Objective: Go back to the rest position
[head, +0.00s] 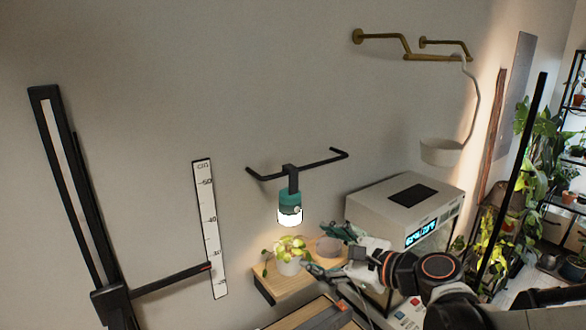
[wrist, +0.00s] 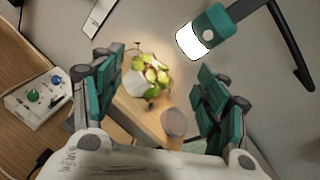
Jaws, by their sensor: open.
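My gripper (head: 320,250) is in the lower middle of the head view, in front of a wooden shelf (head: 266,288). In the wrist view its two teal-padded fingers (wrist: 158,100) stand wide apart with nothing held between them. A potted plant (head: 290,256) with yellow-green leaves in a white pot stands on the shelf, beyond the fingers; it also shows between them in the wrist view (wrist: 150,76). A small grey round object (wrist: 174,122) sits on the shelf near the plant. My gripper appears apart from both.
A lit teal lamp (head: 290,203) hangs from a black wall bar (head: 320,162) above the plant. A white box with a display (head: 405,212) stands right of my gripper. A control box with knobs (wrist: 38,98) is at left in the wrist view. A height scale (head: 210,228) is on the wall.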

